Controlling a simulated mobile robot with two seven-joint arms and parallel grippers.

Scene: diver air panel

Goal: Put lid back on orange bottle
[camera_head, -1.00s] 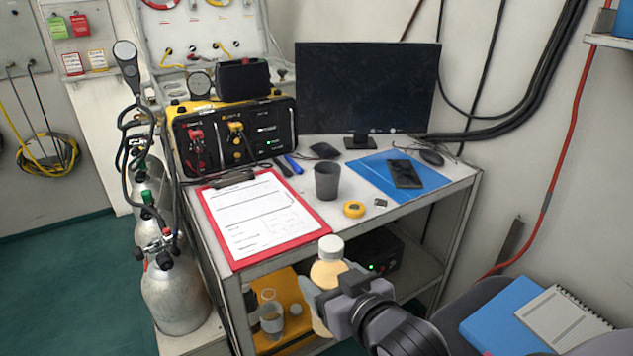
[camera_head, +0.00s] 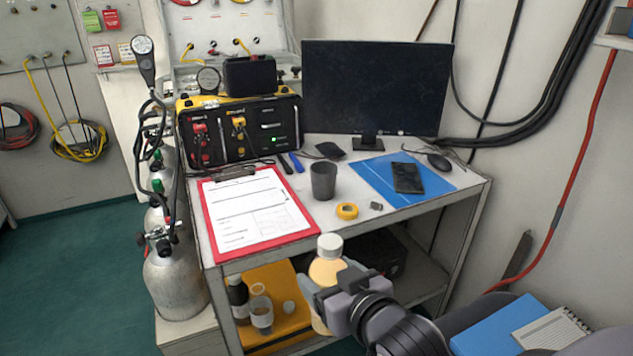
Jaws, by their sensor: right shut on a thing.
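My right gripper (camera_head: 336,300) is shut around a pale orange bottle (camera_head: 325,273), in front of the desk's front edge. The bottle is close to upright, and a whitish lid (camera_head: 330,245) shows at its top. Whether the lid is screwed tight or only resting there I cannot tell. The gripper and wrist hide part of the bottle's lower right side. My left gripper is not in view.
A dark bottle (camera_head: 238,300) and clear cups (camera_head: 261,318) stand on the lower shelf. The desk holds a red clipboard (camera_head: 308,222), grey cup (camera_head: 323,181), yellow tape roll (camera_head: 347,211), blue folder (camera_head: 370,178) and monitor (camera_head: 376,88). Gas cylinders (camera_head: 175,283) stand at left.

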